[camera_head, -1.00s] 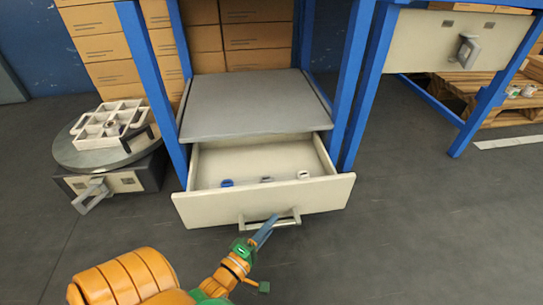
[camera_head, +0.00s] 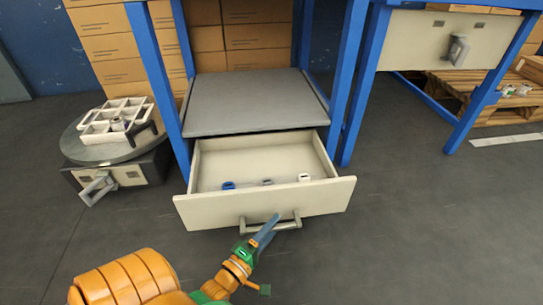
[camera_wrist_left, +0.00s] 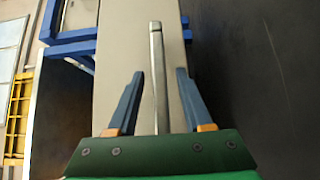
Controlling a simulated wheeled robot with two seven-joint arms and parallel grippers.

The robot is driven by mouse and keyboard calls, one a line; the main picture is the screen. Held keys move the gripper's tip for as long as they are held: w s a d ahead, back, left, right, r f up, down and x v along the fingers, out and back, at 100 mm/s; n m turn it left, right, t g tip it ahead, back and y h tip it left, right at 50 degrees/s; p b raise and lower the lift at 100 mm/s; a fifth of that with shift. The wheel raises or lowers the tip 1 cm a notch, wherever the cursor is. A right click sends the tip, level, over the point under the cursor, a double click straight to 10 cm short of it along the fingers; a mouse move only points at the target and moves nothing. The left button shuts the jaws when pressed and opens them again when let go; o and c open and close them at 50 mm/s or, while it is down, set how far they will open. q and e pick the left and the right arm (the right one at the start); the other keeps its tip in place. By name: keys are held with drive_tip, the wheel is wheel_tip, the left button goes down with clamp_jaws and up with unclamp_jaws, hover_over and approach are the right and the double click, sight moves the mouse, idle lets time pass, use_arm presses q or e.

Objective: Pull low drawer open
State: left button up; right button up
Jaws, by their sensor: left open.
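The low drawer (camera_head: 262,203) is under the grey shelf of the blue frame. It stands well open, with a cream front and several small parts inside. Its grey bar handle (camera_head: 290,224) is on the front face. My left gripper (camera_head: 268,228) is at this handle. In the left wrist view, the open fingers of my left gripper (camera_wrist_left: 160,88) stand on either side of the handle bar (camera_wrist_left: 157,60), with gaps to both. The drawer front (camera_wrist_left: 118,55) fills the area behind them. My right gripper is in neither view.
A round turntable with a white divided tray (camera_head: 115,122) stands left of the frame. A closed drawer (camera_head: 425,42) with a handle is at upper right. Blue legs (camera_head: 352,85) flank the low drawer. Stacked boxes are behind. The floor in front is clear.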

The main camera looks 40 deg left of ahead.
use_arm(q)
drive_tip(key=shift+s, duration=0.3)
drive_tip(key=s+p, duration=0.2)
drive_tip(key=s, duration=0.4)
drive_tip(key=shift+s+d, duration=0.25)
